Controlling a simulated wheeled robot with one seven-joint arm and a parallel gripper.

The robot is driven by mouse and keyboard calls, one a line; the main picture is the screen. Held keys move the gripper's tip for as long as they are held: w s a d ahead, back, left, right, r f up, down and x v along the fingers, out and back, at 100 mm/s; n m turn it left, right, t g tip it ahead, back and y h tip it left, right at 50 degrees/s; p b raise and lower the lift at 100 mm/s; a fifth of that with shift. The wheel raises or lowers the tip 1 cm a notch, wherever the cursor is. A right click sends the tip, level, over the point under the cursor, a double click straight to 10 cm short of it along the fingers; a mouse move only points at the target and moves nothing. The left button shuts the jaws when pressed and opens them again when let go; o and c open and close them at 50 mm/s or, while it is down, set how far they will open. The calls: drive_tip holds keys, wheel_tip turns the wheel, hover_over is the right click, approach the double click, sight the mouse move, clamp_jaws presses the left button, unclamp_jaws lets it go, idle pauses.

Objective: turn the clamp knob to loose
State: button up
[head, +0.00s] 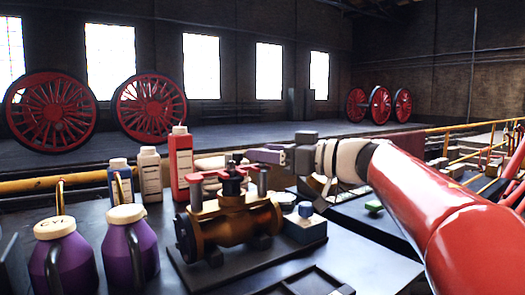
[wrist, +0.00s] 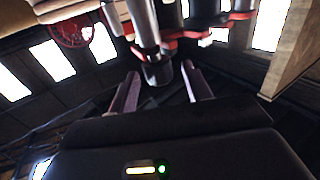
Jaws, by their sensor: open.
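A brass-coloured valve body (head: 235,222) stands on a dark plate on the bench, with a red bridge-like clamp (head: 205,178) across its top. A dark knob-like piece (head: 233,180) sits at the middle of the clamp, beside grey upright posts (head: 263,180). I cannot tell for sure which piece is the clamp knob. My gripper (head: 262,155) is open, just right of the clamp top and at about its height. In the wrist view, a grey post with a dark end (wrist: 158,72) appears between the spread fingertips; contact cannot be told. Red clamp parts (wrist: 215,28) show above them.
Purple jugs (head: 130,250) stand at the front left. A red bottle (head: 180,160) and smaller bottles (head: 149,172) stand behind the valve. A dark tray (head: 310,282) lies in front.

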drive_tip(key=shift+x, duration=0.8)
drive_tip(key=c, duration=0.9)
drive_tip(key=shift+c, duration=0.2)
drive_tip(key=shift+n+g, duration=0.3)
drive_tip(key=shift+g, duration=0.2)
drive_tip(key=n+g+y, duration=0.1)
drive_tip(key=g, duration=0.1)
drive_tip(key=n+g+y, duration=0.1)
drive_tip(key=n+g, duration=0.1)
drive_tip(key=g, duration=0.1)
drive_tip(key=shift+w+f, duration=0.1)
drive_tip(key=n+g, duration=0.2)
drive_tip(key=g, duration=0.2)
drive_tip(key=n+g, duration=0.3)
drive_tip(key=g, duration=0.1)
drive_tip(key=shift+n+h, duration=0.3)
